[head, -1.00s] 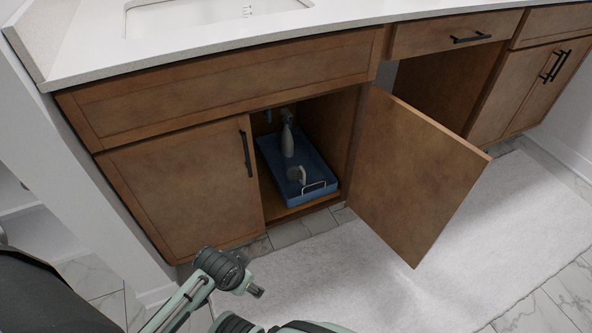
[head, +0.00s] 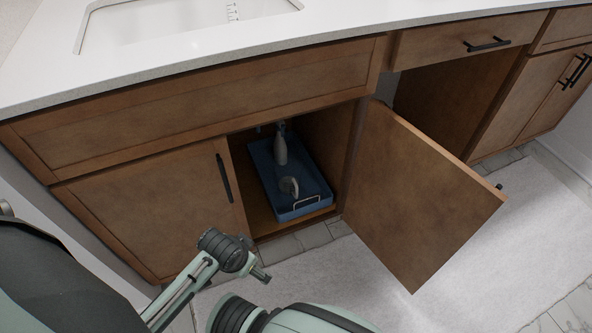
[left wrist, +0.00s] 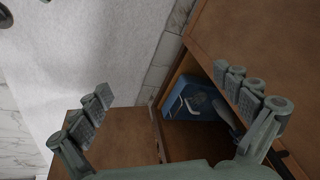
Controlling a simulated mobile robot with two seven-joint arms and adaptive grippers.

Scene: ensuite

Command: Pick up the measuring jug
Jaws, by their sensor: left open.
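The measuring jug (head: 289,187) is a small pale grey vessel in the front part of a blue tray (head: 311,207) inside the open cabinet. In the left wrist view the tray (left wrist: 178,111) shows beyond my fingers, with a pale curved shape in it that looks like the jug (left wrist: 193,103). My left gripper (left wrist: 162,82) is open, its two fingers spread wide with nothing between them. It is apart from the jug and outside the cabinet. My right gripper is not in view.
The open right door (head: 425,195) juts out beside the opening; the left door (head: 150,220) is shut. A pale rug (head: 375,290) covers the floor in front.

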